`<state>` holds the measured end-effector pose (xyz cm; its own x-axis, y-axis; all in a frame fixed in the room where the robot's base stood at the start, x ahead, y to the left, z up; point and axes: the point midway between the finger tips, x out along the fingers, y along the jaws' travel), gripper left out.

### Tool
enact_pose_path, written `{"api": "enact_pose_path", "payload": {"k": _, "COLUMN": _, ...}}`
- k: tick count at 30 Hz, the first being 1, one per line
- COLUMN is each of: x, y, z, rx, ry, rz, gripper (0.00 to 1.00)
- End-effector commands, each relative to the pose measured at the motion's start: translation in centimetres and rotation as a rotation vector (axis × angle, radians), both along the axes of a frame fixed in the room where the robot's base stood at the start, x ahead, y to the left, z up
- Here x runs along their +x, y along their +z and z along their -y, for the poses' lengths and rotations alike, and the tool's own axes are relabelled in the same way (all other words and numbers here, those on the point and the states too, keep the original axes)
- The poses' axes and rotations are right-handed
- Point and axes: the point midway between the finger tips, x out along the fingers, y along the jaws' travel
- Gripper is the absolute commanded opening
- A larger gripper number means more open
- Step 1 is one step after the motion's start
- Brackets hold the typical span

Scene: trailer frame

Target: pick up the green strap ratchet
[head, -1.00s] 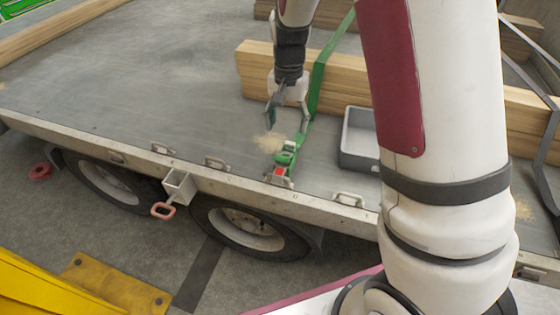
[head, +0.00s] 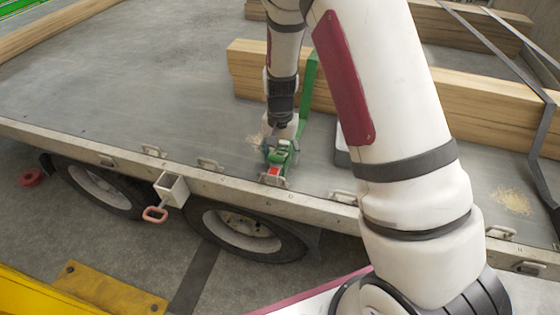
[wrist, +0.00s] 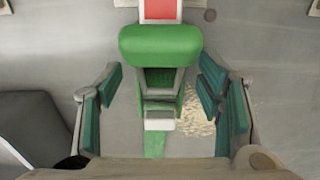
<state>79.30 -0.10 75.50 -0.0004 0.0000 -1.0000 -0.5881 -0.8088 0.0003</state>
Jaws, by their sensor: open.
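The green strap ratchet (head: 280,156) lies on the trailer deck near its edge, with a red tag (head: 274,171) at its front end. In the wrist view the ratchet (wrist: 162,46) shows a wide green handle and a grey metal frame, with green strap running from it. My gripper (head: 279,146) is low over the ratchet. In the wrist view my gripper (wrist: 160,105) is open, with one teal-padded finger on each side of the ratchet's lower part and visible gaps between. The head view partly hides the fingers behind the ratchet and wrist.
Stacked timber (head: 400,87) lies behind, with the green strap (head: 308,85) over it. A grey tray (head: 342,155) is mostly hidden behind my arm. Metal loops (head: 210,164) line the deck edge. The deck to the left is clear.

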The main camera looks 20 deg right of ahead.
Motion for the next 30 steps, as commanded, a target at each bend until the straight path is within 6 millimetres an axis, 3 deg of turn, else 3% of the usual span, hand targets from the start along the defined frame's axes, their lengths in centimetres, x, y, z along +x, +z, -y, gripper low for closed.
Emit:
{"api": "enact_pose_path", "payload": {"k": 6, "x": 0.0, "y": 0.0, "z": 0.0, "rx": 0.000, "ry": 0.000, "rz": 0.000, "gripper": 0.61}}
{"api": "enact_pose_path", "payload": {"k": 14, "x": 0.0, "y": 0.0, "z": 0.0, "rx": -0.001, "ry": 0.000, "rz": 0.001, "gripper": 0.02}}
{"api": "enact_pose_path", "payload": {"k": 23, "x": 0.1, "y": 0.3, "z": 0.0, "rx": 0.000, "ry": 0.001, "rz": 0.002, "gripper": 0.00}}
{"api": "enact_pose_path", "payload": {"k": 30, "x": 0.1, "y": 3.9, "z": 0.0, "rx": 0.000, "ry": 0.001, "rz": 0.006, "gripper": 0.00}}
